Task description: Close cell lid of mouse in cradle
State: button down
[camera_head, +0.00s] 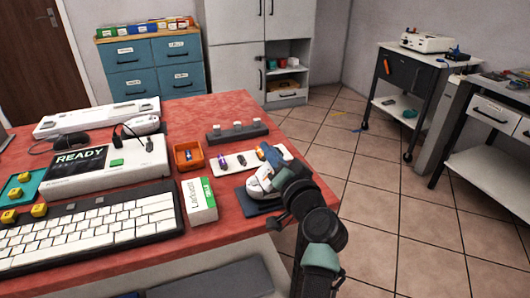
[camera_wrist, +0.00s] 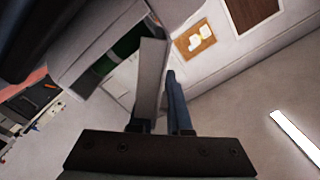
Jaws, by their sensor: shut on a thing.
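The white mouse (camera_head: 262,182) sits in its dark cradle (camera_head: 262,204) at the right front edge of the red table. My gripper comes in from the front right and is right at the mouse; my arm hides part of both. In the wrist view my gripper (camera_wrist: 164,95) is shut on a pale flat piece (camera_wrist: 150,75) that looks like the cell lid. It stands at an angle to the pale body at upper left, where a dark green hollow (camera_wrist: 122,42) shows. I cannot tell the lid's exact angle.
A pale tray (camera_head: 236,165) with small cells lies just behind the mouse. An orange bin (camera_head: 188,156), a white and green box (camera_head: 199,200) and a keyboard (camera_head: 95,226) stand to the left. A dark bar with pale blocks (camera_head: 237,132) lies further back. Open floor is at right.

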jog(key=shift+w+d+f+m, duration=0.1)
jog(key=shift+d+f+m, duration=0.25)
jog(key=shift+m, duration=0.5)
jog(key=shift+w+d+f+m, duration=0.15)
jog(key=shift+f+m, duration=0.3)
jog(key=shift+m, duration=0.45)
jog(key=shift+d+f+m, duration=0.3)
jog(key=shift+f+m, duration=0.1)
jog(key=shift+m, duration=0.45)
jog(key=shift+f, duration=0.1)
jog(key=c, duration=1.1)
grip_release()
jog(key=shift+o, duration=0.2)
